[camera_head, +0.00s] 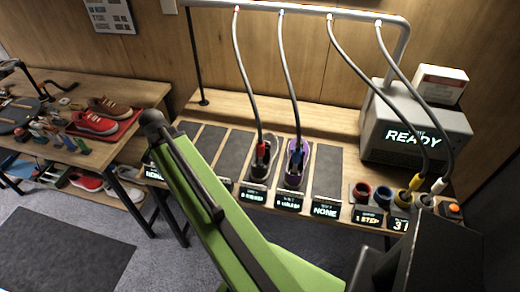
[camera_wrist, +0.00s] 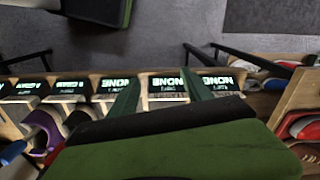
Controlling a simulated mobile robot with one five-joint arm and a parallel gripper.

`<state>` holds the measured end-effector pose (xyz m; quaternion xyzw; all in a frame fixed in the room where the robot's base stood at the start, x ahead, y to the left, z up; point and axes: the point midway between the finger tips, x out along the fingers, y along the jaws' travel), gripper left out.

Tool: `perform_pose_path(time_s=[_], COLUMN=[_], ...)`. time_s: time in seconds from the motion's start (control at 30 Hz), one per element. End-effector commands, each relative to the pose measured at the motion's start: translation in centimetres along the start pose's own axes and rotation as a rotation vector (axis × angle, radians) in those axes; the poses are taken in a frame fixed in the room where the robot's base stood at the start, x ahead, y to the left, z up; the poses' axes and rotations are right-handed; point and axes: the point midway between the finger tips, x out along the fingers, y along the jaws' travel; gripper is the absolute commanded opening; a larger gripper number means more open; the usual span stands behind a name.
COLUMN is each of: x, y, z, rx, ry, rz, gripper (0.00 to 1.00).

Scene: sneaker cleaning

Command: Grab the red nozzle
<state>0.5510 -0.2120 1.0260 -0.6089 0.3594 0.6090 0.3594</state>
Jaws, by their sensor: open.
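The red nozzle (camera_head: 262,150) hangs on a grey hose at the bench and sits in a dark sneaker (camera_head: 259,172). The blue nozzle (camera_head: 297,157) stands beside it on the right, in a purple sneaker (camera_head: 295,178). In the wrist view, my gripper (camera_wrist: 160,90) has its two dark green fingers apart with nothing between them, over the row of display labels. The purple sneaker (camera_wrist: 42,128) is left of the fingers there. A small red patch beside it may be the red nozzle, but I cannot tell. My gripper's fingertips are not clear in the head view.
Hoses hang from an overhead rail (camera_head: 300,9). A grey READY machine (camera_head: 410,132) stands behind. A table (camera_head: 60,82) with shoes is left.

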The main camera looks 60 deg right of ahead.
Motion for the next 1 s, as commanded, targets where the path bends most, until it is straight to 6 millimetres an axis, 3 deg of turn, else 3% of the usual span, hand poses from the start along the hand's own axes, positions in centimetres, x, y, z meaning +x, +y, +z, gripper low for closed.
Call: perform_pose_path(time_s=[0.03, 0.1, 0.2, 0.3, 0.4, 0.53, 0.73, 1.0], x=[-5.0, -8.0, -11.6, -14.1, -15.4, -15.8, -14.8, -9.7], y=[4.0, 9.5, 17.4, 23.9, 28.3, 30.7, 30.8, 30.7], z=[-3.6, -7.3, -11.1, -13.2, -14.1, -14.4, -14.4, -14.5], rx=[0.226, 0.543, 0.953, 1.276, 1.489, 1.609, 1.620, 1.616], ry=[0.000, -0.001, -0.001, -0.001, -0.001, -0.001, 0.000, 0.000], rz=[0.000, 0.000, 0.000, 0.000, 0.000, 0.000, 0.000, 0.000], gripper=[0.58, 0.58, 0.58, 0.58, 0.58, 0.58, 0.58, 0.58])
